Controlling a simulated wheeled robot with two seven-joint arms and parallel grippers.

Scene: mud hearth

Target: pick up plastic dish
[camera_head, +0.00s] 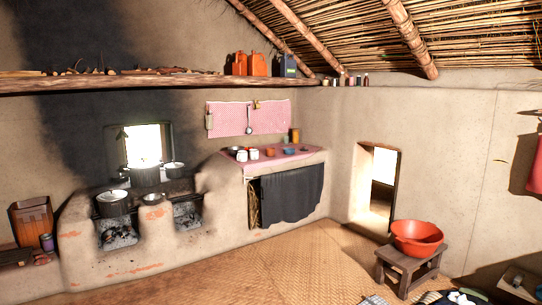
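A large orange-red basin (417,238), which looks like plastic, sits on a small wooden stool (408,268) at the lower right. Smaller dishes stand on the pink-covered counter (310,154), among them an orange one (270,152) and a blue one (289,151). I cannot tell which of these is the plastic dish. Neither of my grippers is in view.
A mud hearth (150,235) with several metal pots stands at the left, beside the counter with its dark curtain (290,193). Woven matting (265,270) covers the open floor. A doorway (382,180) is behind the stool. Dark clutter lies at the bottom right edge.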

